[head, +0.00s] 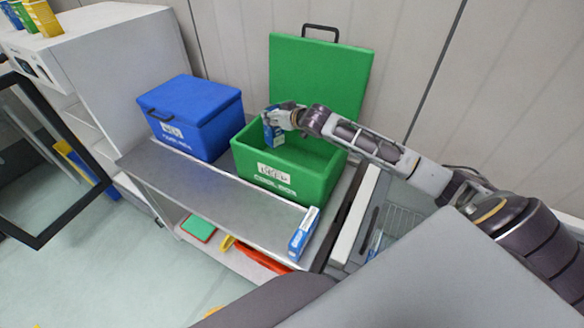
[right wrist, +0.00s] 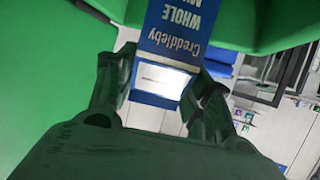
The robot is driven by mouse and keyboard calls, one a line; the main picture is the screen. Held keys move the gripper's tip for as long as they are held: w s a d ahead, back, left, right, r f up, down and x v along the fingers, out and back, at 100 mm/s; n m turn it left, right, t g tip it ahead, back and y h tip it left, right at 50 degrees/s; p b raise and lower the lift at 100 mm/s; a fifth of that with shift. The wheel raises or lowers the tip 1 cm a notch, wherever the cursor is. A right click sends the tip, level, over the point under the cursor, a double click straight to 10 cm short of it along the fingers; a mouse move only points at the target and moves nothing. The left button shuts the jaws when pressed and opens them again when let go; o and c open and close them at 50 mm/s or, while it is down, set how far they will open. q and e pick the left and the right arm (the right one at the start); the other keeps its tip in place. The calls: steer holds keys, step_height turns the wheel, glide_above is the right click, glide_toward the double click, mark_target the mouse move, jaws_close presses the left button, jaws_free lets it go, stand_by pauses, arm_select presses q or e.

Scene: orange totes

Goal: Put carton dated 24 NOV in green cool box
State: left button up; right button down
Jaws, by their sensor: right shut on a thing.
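A blue and white carton (head: 275,135) is held in my right gripper (head: 278,118), over the left part of the green cool box's opening. In the right wrist view the carton (right wrist: 180,35) sits between the two fingers and its upside-down print reads "Creddleby WHOLE"; no date is readable. The green cool box (head: 280,182) is open, its lid (head: 318,72) standing upright behind it. Its inner floor is mostly hidden. My left gripper is out of view.
A closed blue cool box (head: 197,122) stands left of the green one on the metal counter (head: 190,182). A dark-framed glass door (head: 45,165) stands open at far left. Red and yellow items lie on a shelf below. The counter's front strip is mostly bare.

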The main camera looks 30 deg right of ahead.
mark_target(280, 139)
steer(key=shift+w+d+f, duration=0.3)
steer(key=shift+w+f, duration=0.25)
steer(key=shift+f, duration=0.2)
steer(key=shift+s+a+r, duration=0.1)
steer(key=shift+r, duration=0.05)
steer(key=shift+f, duration=3.15)
steer(key=shift+f, duration=2)
steer(key=c, duration=0.6)
jaws_free()
